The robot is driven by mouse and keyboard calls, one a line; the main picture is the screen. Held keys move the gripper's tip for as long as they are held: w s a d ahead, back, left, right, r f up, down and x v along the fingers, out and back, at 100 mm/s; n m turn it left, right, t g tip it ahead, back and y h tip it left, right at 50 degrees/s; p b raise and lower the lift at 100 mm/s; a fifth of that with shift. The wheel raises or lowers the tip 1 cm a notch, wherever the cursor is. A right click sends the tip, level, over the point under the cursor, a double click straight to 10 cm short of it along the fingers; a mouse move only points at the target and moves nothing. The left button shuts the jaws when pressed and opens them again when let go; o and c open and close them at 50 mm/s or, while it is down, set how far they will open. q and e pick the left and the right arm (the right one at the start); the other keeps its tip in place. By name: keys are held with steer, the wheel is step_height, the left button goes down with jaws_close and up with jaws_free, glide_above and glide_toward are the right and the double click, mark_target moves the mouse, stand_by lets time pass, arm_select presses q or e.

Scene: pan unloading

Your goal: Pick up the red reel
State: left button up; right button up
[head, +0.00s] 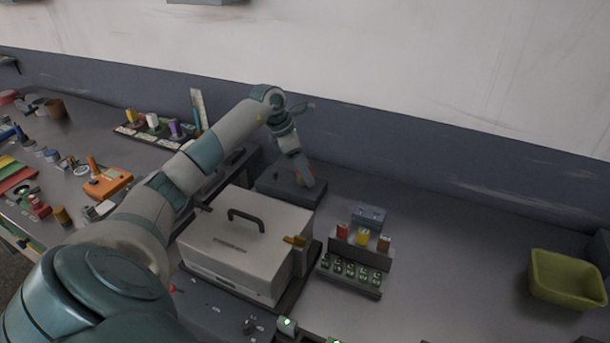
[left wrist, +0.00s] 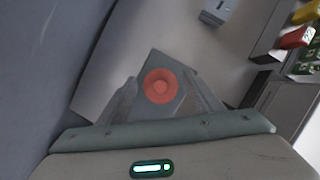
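A round red piece with a raised hub, which looks like the red reel (left wrist: 160,86), sits on a grey block in the left wrist view. My left gripper (head: 302,168) points down there. In the left wrist view its two fingers (left wrist: 163,94) stand apart, one on each side of the red piece, with gaps visible. I cannot tell how far the fingertips are above the block. My right gripper is not in view.
A white lidded box (head: 245,252) with a black handle stands just in front of the block. A stand with coloured pieces (head: 362,250) is to the right, and a yellow-green bin (head: 566,278) at far right. The wall rises close behind. The table between stand and bin is clear.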

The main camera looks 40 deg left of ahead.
arm_select(q)
steer(key=c, duration=0.9)
steer(key=shift+r, duration=0.1)
steer(key=shift+r+p, duration=0.35)
steer(key=shift+r, duration=0.25)
steer(key=r, duration=0.1)
steer(key=r+p, duration=0.2)
steer(key=shift+w+d+r, duration=0.1)
steer(key=shift+d+r, duration=0.2)
steer(key=shift+w+d+r+p, duration=0.35)
steer(key=shift+d+r+p, duration=0.55)
steer(key=shift+d, duration=0.9)
steer(key=shift+w+d+r+p, duration=0.3)
steer(key=shift+d+r+p, duration=0.35)
steer(key=shift+d+r, duration=0.85)
steer(key=shift+w+d+r+p, duration=0.35)
steer(key=shift+d+r+p, duration=0.35)
steer(key=shift+d, duration=1.45)
steer(key=shift+f, duration=0.1)
